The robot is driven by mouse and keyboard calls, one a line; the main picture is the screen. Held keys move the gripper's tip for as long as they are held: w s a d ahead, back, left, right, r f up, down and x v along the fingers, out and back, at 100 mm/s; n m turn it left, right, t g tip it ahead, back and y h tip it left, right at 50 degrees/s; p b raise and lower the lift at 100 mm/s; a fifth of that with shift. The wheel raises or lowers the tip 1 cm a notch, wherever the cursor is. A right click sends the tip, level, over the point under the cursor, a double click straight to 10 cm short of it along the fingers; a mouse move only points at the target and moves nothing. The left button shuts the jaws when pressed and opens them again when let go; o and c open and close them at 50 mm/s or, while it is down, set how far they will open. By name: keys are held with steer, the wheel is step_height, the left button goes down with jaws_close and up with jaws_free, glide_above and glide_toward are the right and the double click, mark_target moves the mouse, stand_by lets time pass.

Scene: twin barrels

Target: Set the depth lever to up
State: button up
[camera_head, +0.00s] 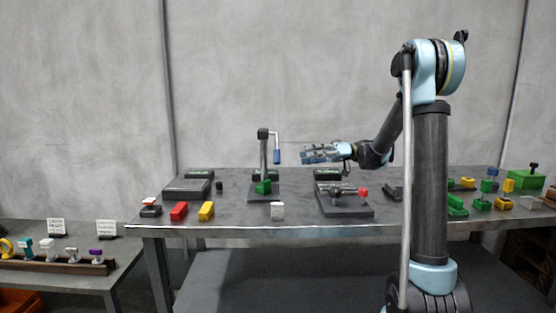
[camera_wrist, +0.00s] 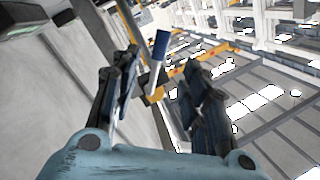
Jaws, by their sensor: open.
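My gripper (camera_head: 304,155) is open and empty, held level above the table, just right of a blue handle (camera_head: 277,157). The handle hangs from a metal arm on a dark post (camera_head: 263,150) rising from a flat base. In the wrist view the blue handle (camera_wrist: 161,44) and its metal rod (camera_wrist: 154,76) show between and beyond my spread fingers, apart from them. A second lever with a red knob (camera_head: 363,191) lies nearly flat on a dark base (camera_head: 345,211) at the table's middle right. The labels are unreadable, so I cannot tell which one is the depth lever.
A lower side bench (camera_head: 70,264) stands left.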

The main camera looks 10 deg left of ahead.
mark_target(277, 157)
steer(key=x, duration=1.3)
steer(key=shift+r, duration=0.1)
jaws_close()
